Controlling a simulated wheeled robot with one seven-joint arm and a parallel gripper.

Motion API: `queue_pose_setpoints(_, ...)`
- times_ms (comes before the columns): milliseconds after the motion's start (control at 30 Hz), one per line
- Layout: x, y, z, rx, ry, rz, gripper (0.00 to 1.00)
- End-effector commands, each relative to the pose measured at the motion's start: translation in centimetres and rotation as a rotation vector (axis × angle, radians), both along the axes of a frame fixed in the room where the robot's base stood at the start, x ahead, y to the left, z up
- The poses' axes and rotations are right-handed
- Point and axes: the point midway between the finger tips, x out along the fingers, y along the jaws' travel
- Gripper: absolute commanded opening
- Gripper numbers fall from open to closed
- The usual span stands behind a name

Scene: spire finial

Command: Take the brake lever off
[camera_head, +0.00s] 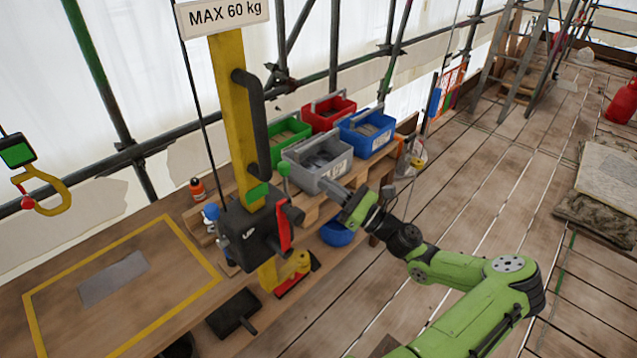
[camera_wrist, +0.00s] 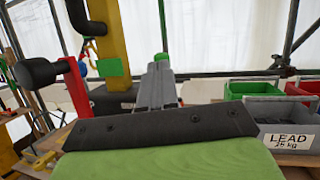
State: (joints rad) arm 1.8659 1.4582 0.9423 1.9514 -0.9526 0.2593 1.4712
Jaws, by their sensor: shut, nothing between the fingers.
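The black winch box (camera_head: 252,235), marked UP, is mounted on the yellow post (camera_head: 233,110). A red lever (camera_head: 283,226), which looks like the brake lever, stands upright on its right side, near a black cylindrical grip (camera_head: 292,212). The red lever also shows at left in the wrist view (camera_wrist: 76,88). A small green-topped knob (camera_head: 284,170) stands above the box. My gripper (camera_head: 332,186) is shut and empty, to the right of the lever and apart from it. In the wrist view, its closed fingers (camera_wrist: 160,84) point ahead, right of the lever.
Grey (camera_head: 317,160), green (camera_head: 288,131), red (camera_head: 328,110) and blue (camera_head: 366,131) crates stand on the bench behind my gripper. A yellow hook (camera_head: 48,190) hangs at left. The yellow-framed bench area (camera_head: 190,262) holds a flat grey sheet (camera_head: 113,278). The plank floor at right is mostly clear.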

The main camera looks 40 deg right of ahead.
Motion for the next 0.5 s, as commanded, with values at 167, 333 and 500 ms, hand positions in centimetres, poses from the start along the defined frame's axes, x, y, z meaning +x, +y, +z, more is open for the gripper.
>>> queue_pose_setpoints(167, -3.3, -0.9, -0.2, -0.001, 0.002, -0.006, 0.0)
queue_pose_setpoints(333, -4.7, -1.2, 0.0, 0.001, 0.0, -0.002, 0.0)
queue_pose_setpoints(500, -4.7, -1.2, 0.0, 0.0, 0.0, -0.001, 0.0)
